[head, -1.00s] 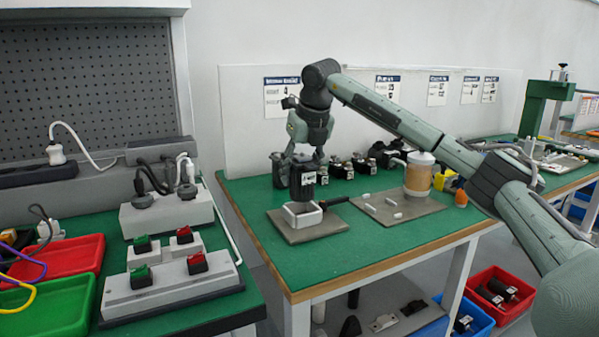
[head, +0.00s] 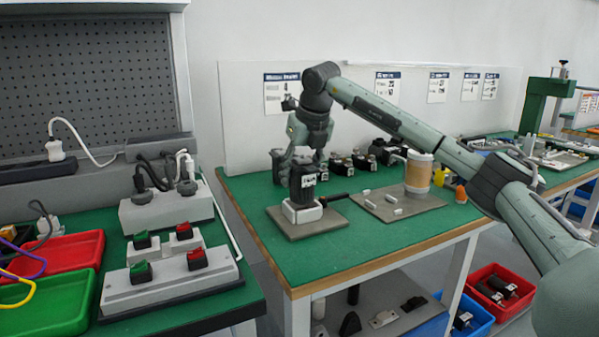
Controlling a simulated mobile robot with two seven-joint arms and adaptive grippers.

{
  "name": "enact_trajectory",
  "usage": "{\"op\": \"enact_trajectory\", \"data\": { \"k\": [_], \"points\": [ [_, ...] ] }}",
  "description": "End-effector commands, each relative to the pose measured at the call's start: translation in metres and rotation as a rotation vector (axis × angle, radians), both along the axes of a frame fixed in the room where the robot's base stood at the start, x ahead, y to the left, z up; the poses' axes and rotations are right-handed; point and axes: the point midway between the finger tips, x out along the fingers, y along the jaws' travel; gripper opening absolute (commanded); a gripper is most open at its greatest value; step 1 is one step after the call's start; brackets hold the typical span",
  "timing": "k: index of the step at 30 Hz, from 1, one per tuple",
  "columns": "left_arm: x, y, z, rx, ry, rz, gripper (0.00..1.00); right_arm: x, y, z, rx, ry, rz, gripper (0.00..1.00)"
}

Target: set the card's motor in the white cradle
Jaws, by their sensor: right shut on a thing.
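The black motor (head: 302,186) with a white label stands upright in the white cradle (head: 303,214), its lower end inside the cradle's walls. The cradle sits on a grey mat (head: 325,224) on the green table. My right gripper (head: 301,166) is shut on the motor from above; the fingers partly hide its top. A dark shaft or cable (head: 336,198) sticks out to the right at the cradle. Cards (head: 282,93) hang on the white panel behind; their print is too small to read surely. My left gripper is not in view.
A second grey mat (head: 420,205) to the right bears small white pieces and a tan-and-white jar (head: 418,172). The table's front left is clear. A switch box (head: 172,278) stands on the left bench.

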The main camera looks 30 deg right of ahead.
Motion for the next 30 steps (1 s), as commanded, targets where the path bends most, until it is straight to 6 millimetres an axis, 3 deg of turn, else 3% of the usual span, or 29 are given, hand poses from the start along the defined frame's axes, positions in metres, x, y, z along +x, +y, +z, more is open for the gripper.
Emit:
{"op": "enact_trajectory", "data": {
  "k": [18, 30],
  "points": [
    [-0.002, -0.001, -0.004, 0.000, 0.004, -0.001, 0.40, 0.001, 0.000, -0.003, 0.001, -0.006, 0.000, 0.16],
    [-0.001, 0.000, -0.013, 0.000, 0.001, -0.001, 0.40, 0.001, 0.000, -0.020, 0.001, -0.006, 0.000, 0.16]
  ]
}}
